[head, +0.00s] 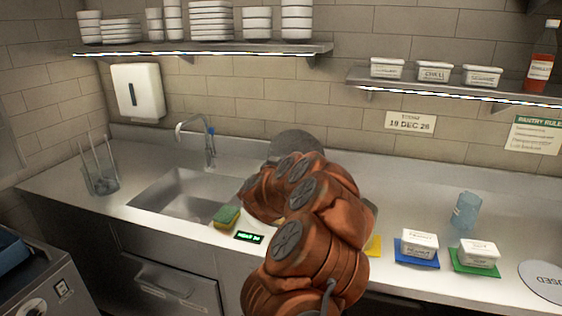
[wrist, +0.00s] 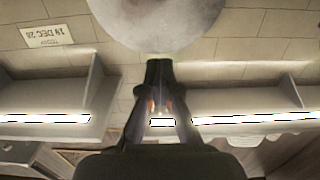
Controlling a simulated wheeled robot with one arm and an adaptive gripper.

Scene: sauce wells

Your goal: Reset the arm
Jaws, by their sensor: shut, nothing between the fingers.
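My gripper (wrist: 158,65) shows in the wrist view with its dark fingers together and nothing between them. It points toward the tiled wall, near a round grey disc (wrist: 160,22). The disc (head: 297,141) also shows in the head view, partly behind my orange arm. My arm is folded up over the middle of the counter, and it hides my gripper in the head view. I cannot tell whether the gripper touches the disc.
The counter (head: 330,160) holds a sink (head: 185,192), a sponge (head: 227,216), a clear container (head: 99,170), a blue cup (head: 466,210) and white tubs on a blue mat (head: 417,262) and a green mat (head: 475,271). Shelves (head: 200,48) with bowls and a lower shelf (head: 450,91) line the wall.

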